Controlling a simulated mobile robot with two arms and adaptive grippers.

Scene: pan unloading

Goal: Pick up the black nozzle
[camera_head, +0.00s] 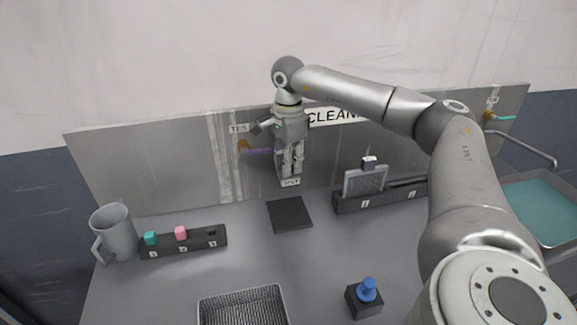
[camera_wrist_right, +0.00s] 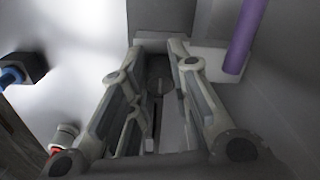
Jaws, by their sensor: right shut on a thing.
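My right gripper (camera_head: 290,172) points down in front of the grey back panel, above the counter's rear edge. In the right wrist view its fingers (camera_wrist_right: 160,85) are closed around a dark, narrow thing (camera_wrist_right: 157,72), which looks like the black nozzle; its shape is mostly hidden. A black rack (camera_head: 190,247) at the left holds a teal nozzle (camera_head: 150,238) and a pink nozzle (camera_head: 181,233). Its third place shows only a dark spot. My left gripper is not in view.
A purple tube (camera_wrist_right: 243,38) is close beside the right gripper. A dark square mat (camera_head: 289,214) lies below it. A grey jug (camera_head: 114,232), a mesh basket (camera_head: 243,305), a blue-topped block (camera_head: 366,292) and a slotted black holder (camera_head: 382,197) stand on the counter.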

